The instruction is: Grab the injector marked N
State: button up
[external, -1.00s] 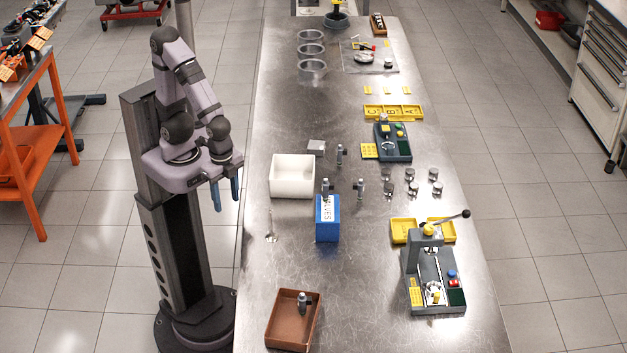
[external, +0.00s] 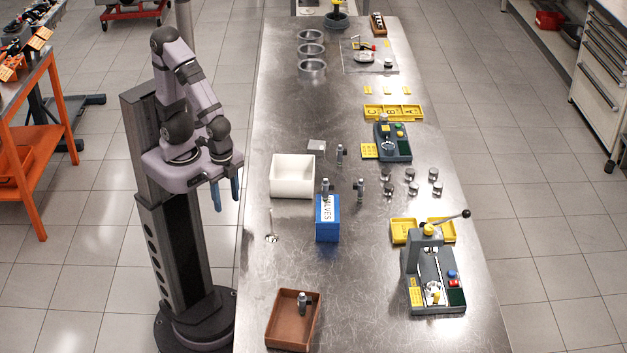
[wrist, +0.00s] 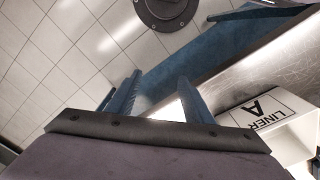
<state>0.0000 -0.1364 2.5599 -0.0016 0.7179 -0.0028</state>
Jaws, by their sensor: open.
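Several small dark parts with light grey tops look like injectors. One injector (external: 341,154) stands behind the white bin's right side, and another injector (external: 360,190) stands right of the blue box. A third injector (external: 325,189) shows at the back edge of the blue box; I cannot tell whether it is in or behind it. A fourth injector (external: 303,302) is in the brown tray. No letter N is readable on any of them. My gripper (external: 226,200) is open and empty, off the table's left edge, far from them. Its blue fingers show in the wrist view (wrist: 158,88).
On the table are a white bin (external: 292,187), a blue box marked VALVES (external: 327,232), a brown tray (external: 277,333), several metal pistons (external: 413,189) and a lever press (external: 420,260). A white box labelled LINER A (wrist: 272,115) shows in the wrist view. The table's front middle is clear.

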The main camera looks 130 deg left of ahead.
jog(key=c, duration=0.4)
jog(key=shift+o, duration=0.2)
